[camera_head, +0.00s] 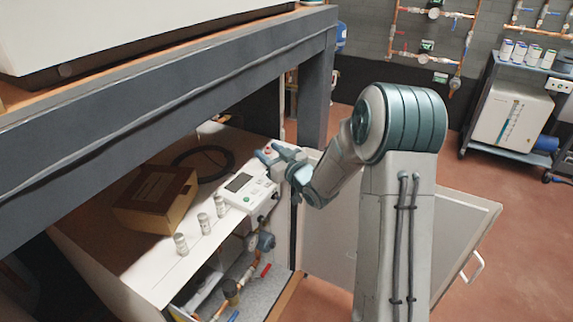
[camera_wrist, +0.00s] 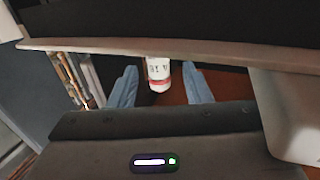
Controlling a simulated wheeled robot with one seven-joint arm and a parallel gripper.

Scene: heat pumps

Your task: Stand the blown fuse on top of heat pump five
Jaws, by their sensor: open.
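A white cylinder with dark lettering and a red band, apparently a fuse (camera_wrist: 158,72), stands between my open fingertips in the wrist view. Gaps show on both sides of it, and its upper end meets a pale edge. My gripper (camera_head: 269,154) is open beside the control panel (camera_head: 246,190) in the head view; its fingertips also show in the wrist view (camera_wrist: 160,88). I cannot read which heat pump this is.
A brown box (camera_head: 156,198) and a black cable coil (camera_head: 203,160) lie on the unit's top. A thick dark shelf beam (camera_head: 170,110) runs above it. The unit's door (camera_head: 455,225) stands open beside my arm. A cart (camera_head: 505,120) stands at the far right.

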